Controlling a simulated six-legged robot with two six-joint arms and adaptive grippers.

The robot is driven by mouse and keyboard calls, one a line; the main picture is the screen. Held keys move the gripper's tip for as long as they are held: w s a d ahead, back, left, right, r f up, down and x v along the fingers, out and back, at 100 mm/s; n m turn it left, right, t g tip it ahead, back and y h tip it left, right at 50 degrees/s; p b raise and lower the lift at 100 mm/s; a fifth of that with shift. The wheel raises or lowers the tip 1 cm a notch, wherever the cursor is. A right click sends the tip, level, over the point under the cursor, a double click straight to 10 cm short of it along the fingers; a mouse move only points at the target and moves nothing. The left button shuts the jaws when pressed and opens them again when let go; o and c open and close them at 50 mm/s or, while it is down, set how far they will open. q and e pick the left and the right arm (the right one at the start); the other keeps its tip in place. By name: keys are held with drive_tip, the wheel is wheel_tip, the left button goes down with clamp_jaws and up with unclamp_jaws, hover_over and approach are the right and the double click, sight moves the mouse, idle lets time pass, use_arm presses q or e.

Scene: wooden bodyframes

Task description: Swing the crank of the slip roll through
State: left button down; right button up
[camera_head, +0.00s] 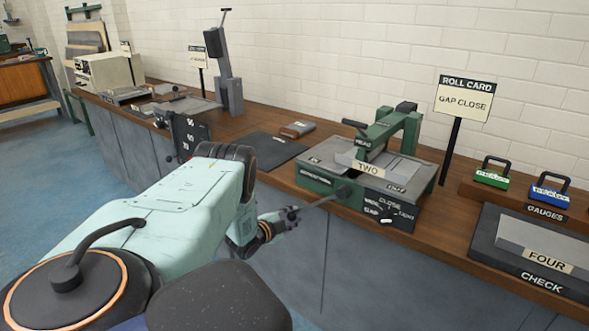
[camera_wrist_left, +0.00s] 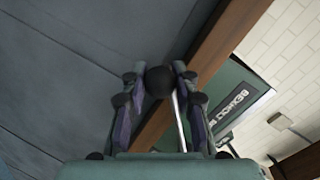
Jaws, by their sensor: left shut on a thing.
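The slip roll (camera_head: 320,182) is a dark green and grey machine on the wooden bench, with a plate marked TWO on it. Its crank (camera_head: 322,200) is a thin metal rod reaching out from the front over the bench edge. My left gripper (camera_head: 290,214) is shut on the crank's outer end. In the left wrist view, a black ball knob (camera_wrist_left: 160,80) sits between the fingertips of my left gripper (camera_wrist_left: 159,78), and the bright crank rod (camera_wrist_left: 179,122) runs down from near it. The green machine side (camera_wrist_left: 240,98) lies to the right. My right gripper is not in view.
A roll card (camera_head: 464,100) reading GAP CLOSE stands behind the machine. Green and blue gauges (camera_head: 492,175) and a CHECK block (camera_head: 530,265) stand to the right. A dark mat (camera_head: 262,150) lies left of the machine. Grey cabinet fronts (camera_head: 345,265) drop below the bench edge.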

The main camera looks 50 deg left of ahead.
use_arm(q)
drive_tip(key=shift+s+a+r, duration=0.15)
drive_tip(key=shift+a, duration=0.15)
drive_tip(key=c, duration=1)
unclamp_jaws()
drive_tip(key=shift+d+r, duration=0.1)
drive_tip(key=v, duration=1.1)
drive_tip(key=shift+s+d, duration=0.2)
drive_tip(key=shift+s, duration=0.15)
